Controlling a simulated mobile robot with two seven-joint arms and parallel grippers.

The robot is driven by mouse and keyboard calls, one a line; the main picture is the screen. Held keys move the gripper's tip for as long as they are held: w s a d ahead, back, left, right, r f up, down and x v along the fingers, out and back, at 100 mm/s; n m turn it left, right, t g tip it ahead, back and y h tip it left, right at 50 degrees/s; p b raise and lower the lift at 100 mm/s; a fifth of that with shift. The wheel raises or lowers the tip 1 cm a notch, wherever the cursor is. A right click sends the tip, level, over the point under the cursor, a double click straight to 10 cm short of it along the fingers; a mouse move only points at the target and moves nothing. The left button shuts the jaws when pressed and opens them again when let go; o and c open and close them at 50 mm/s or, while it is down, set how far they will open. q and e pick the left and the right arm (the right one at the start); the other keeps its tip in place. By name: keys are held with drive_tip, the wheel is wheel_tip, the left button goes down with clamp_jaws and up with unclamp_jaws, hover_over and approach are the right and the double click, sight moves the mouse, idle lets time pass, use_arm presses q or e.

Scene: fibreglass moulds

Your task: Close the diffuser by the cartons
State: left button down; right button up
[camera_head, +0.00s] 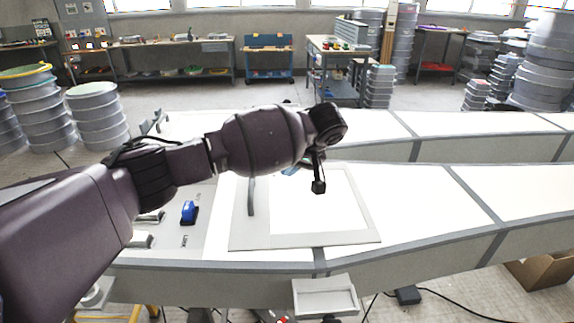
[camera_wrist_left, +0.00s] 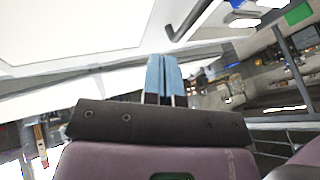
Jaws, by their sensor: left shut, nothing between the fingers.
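A white diffuser panel with a pale grey frame (camera_head: 350,236) lies at the left part of a long light table; whether it is fully flat I cannot tell. A grey upright handle or bar (camera_head: 251,197) stands at its left side. My left gripper (camera_head: 291,170) is over the far part of the panel, mostly hidden behind my own wrist. In the left wrist view its blue fingers (camera_wrist_left: 162,75) are together with nothing between them. A bright white panel (camera_wrist_left: 75,30) and a grey bar (camera_wrist_left: 194,20) show beyond them, apart from the fingers. My right gripper is not in view.
A blue switch (camera_head: 189,211) sits on the table's left panel. An open cardboard carton (camera_head: 542,272) stands on the floor at the right. A second light table (camera_head: 365,125) runs behind. A small white tray (camera_head: 325,297) is at the front. Round mould stacks (camera_head: 97,115) stand at the left.

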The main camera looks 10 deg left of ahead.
use_arm(q)
approach(262, 200)
drive_tip(key=w, duration=0.1)
drive_tip(key=w+a+f, duration=0.1)
drive_tip(key=w+f, duration=0.1)
drive_tip(key=shift+a+f+b, duration=0.2)
drive_tip(key=shift+a+b, duration=0.05)
drive_tip(key=shift+b, duration=0.1)
drive_tip(key=shift+s+a, duration=0.25)
drive_tip(key=shift+a, duration=0.9)
drive_tip(key=shift+s+a+f, duration=0.1)
drive_tip(key=shift+s+a, duration=0.1)
drive_tip(key=shift+a, duration=0.35)
drive_tip(key=shift+f, duration=0.1)
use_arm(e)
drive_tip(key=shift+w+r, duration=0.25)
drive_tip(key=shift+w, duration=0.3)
